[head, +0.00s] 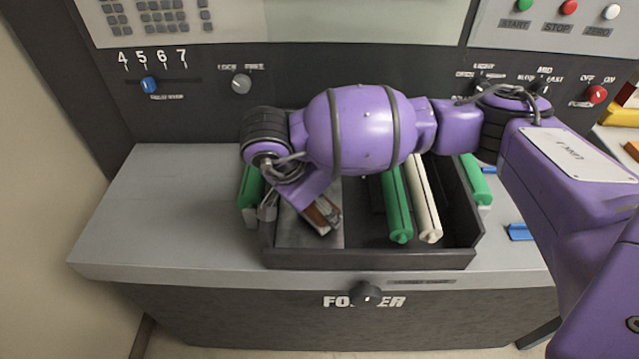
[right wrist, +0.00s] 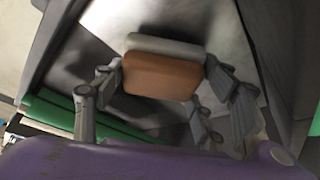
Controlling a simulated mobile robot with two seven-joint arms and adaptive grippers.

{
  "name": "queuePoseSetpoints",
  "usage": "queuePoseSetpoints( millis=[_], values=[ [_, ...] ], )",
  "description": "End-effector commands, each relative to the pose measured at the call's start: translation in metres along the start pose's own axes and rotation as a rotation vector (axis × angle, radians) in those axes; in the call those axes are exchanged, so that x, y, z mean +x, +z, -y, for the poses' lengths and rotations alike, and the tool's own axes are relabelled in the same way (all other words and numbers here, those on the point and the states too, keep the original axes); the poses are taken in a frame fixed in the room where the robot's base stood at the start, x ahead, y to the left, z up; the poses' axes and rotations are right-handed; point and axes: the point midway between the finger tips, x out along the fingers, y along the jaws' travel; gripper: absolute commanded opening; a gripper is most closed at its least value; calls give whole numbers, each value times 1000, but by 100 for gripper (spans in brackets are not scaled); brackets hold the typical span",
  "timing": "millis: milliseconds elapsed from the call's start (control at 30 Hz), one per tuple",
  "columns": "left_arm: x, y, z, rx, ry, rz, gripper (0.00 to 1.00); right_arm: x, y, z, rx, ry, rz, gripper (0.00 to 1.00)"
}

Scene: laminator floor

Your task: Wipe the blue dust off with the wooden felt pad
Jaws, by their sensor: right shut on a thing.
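My right gripper (head: 304,204) reaches in from the right and points down over the left part of a dark tray (head: 370,259). It is shut on the wooden felt pad (head: 322,214). In the right wrist view the pad (right wrist: 162,75) shows an orange-brown wooden block with a grey felt layer, between the fingers. The pad is over a grey metal plate (head: 293,233) in the tray; I cannot tell whether it touches the plate. No blue dust can be made out; my arm and gripper hide part of the plate. My left gripper is not in view.
A green roller (head: 397,205) and a cream roller (head: 425,200) lie in the tray right of the plate. Green bars stand outside the tray on the left (head: 250,192) and right (head: 476,180). A blue piece (head: 519,232) lies on the bench. The bench's left side is clear.

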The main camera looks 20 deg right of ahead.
Motion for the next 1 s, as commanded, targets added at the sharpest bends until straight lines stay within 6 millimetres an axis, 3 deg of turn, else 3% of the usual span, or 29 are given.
queuePoseSetpoints(
  millis=[33, 367, 600, 1000],
  values=[
    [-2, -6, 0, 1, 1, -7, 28, -18, -8, 4, 7, -15, -3, 37],
    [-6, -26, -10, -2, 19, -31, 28, -44, -20, 3, 16, -12, -4, 37],
    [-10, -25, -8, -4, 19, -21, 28, -64, -27, 2, 22, -9, -4, 37],
    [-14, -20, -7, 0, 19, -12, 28, -67, -28, 1, 22, -3, -2, 37]
  ],
)
